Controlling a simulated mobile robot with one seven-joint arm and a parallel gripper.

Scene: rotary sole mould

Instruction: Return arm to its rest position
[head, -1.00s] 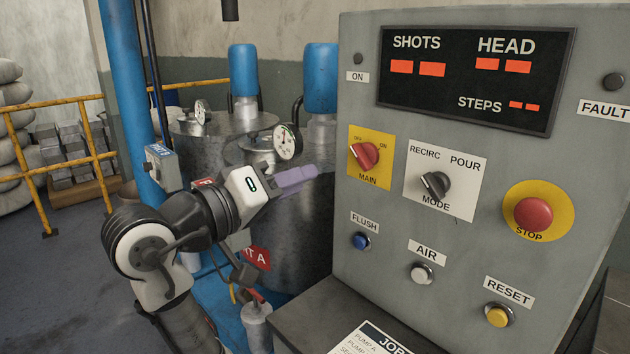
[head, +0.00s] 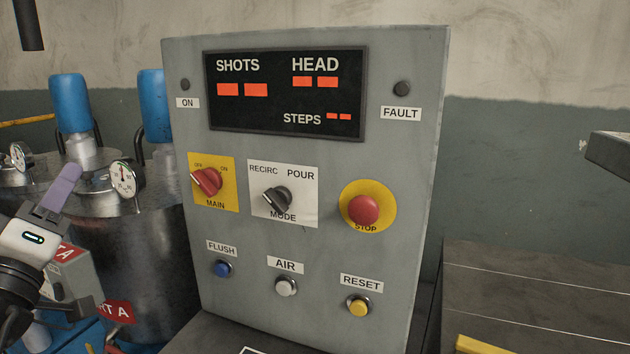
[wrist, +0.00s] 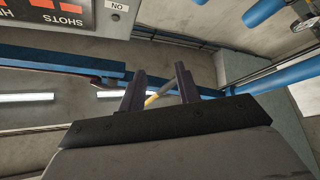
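My gripper (head: 66,180) is at the left edge of the head view, left of the control panel (head: 425,150) and apart from it. Its purple fingers point up and to the right, in front of the metal tanks. In the wrist view my gripper (wrist: 160,72) shows two fingers apart with nothing held between them. A yellow bar seen through the gap is in the background. Most of my arm is cut off by the frame's lower left corner.
The panel carries a red MAIN switch (head: 207,181), a black MODE knob (head: 277,200) and a red STOP button (head: 363,209). A pressure gauge (head: 125,178) stands close right of my fingers. A dark bench (head: 540,290) is at the right.

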